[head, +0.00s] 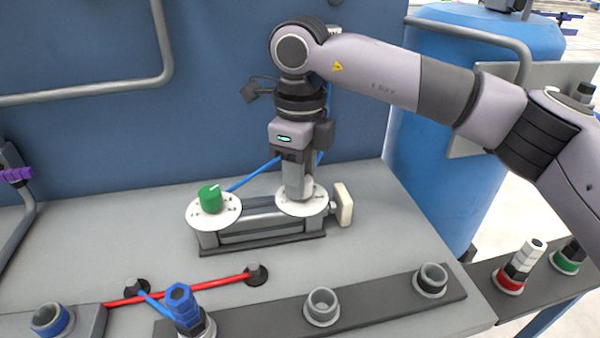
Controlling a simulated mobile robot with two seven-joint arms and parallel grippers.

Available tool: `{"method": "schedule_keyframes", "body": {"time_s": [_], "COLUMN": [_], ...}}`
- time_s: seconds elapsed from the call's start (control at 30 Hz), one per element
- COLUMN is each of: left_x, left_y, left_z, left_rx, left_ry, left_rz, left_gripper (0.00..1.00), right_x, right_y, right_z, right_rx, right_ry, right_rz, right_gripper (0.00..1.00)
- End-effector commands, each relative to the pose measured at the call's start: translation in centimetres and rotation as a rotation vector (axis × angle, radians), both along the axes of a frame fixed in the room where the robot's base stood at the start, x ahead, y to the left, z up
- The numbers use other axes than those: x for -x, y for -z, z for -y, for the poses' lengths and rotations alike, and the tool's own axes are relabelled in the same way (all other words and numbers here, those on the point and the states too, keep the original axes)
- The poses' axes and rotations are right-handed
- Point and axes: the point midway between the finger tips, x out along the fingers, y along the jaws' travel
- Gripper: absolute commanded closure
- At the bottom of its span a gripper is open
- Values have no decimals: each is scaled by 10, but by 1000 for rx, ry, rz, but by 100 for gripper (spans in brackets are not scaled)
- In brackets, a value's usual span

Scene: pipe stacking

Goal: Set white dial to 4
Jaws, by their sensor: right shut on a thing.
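The dial unit sits on the grey bench. Its green dial (210,198) stands on the left white numbered disc (228,213). My right gripper (298,190) points straight down over the right white disc (318,205) and is shut on the white dial, which the fingers hide. The marks on the right disc are too small and too covered to read, so the setting cannot be told. My left gripper is not in view.
A white block (343,204) is on the unit's right end. In front are a red bar (190,286), a blue pipe piece (181,308) and grey sockets (322,306). Red (510,280) and green (567,259) ringed holders stand at right. A blue wall is behind.

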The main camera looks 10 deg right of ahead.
Motion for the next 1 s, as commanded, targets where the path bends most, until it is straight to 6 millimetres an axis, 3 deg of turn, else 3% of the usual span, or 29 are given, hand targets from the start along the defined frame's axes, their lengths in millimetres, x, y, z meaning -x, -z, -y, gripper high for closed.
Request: {"method": "schedule_keyframes", "body": {"time_s": [0.33,0.87,0.9,0.93,1.0], "left_x": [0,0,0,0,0], "left_y": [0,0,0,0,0], "left_z": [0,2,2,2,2], "left_rx": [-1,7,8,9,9], "left_ry": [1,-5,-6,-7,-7], "left_rz": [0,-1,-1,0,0], "left_gripper": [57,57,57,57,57], "right_x": [-1,-1,-1,-1,-1], "right_y": [-1,-1,-1,-1,-1], "right_z": [1,1,1,1,1], "right_rx": [2,3,3,2,2], "right_ry": [133,152,152,152,152], "right_rz": [2,2,2,1,1], "right_gripper": [96,96,52,42,40]}}
